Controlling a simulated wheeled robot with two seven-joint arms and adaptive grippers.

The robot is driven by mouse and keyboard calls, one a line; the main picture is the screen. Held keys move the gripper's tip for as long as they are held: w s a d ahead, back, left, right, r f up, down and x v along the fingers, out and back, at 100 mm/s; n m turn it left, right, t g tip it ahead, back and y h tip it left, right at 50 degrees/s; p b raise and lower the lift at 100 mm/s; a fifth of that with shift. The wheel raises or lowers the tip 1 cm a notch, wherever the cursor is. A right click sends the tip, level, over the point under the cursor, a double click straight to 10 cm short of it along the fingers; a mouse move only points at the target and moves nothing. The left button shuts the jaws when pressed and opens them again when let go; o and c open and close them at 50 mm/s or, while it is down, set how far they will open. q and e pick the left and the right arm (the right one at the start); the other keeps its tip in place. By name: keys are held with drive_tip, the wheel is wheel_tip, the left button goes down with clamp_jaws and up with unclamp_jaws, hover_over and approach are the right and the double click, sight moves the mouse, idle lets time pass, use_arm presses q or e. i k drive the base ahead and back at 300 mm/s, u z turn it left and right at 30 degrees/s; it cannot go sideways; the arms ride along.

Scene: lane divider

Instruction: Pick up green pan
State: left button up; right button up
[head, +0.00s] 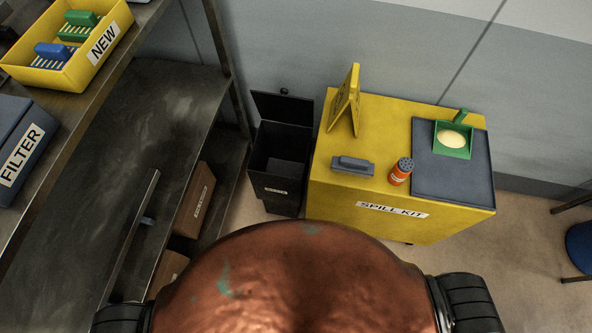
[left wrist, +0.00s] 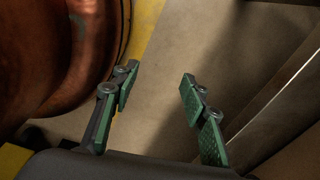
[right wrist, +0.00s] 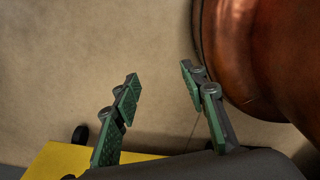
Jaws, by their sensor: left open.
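The green pan (head: 453,142) lies on a dark mat (head: 446,183) on the right part of the yellow spill kit cabinet's top. A pale yellow mound (head: 451,139) sits in it, and its short handle points up toward the wall. My left gripper (left wrist: 160,74) shows in the left wrist view, open and empty above the floor. My right gripper (right wrist: 160,72) shows in the right wrist view, its fingers apart with nothing between them. Neither gripper shows in the head view, and both are away from the pan.
On the yellow cabinet (head: 340,191) stand a yellow folding sign (head: 345,100), a grey brush-like block (head: 352,165) and an orange shaker (head: 400,172). A black bin (head: 280,155) stands left of it. A metal shelf at left holds a yellow tray (head: 60,79) and a blue filter box (head: 22,148).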

sight(454, 138)
drive_tip(key=z, duration=1.6)
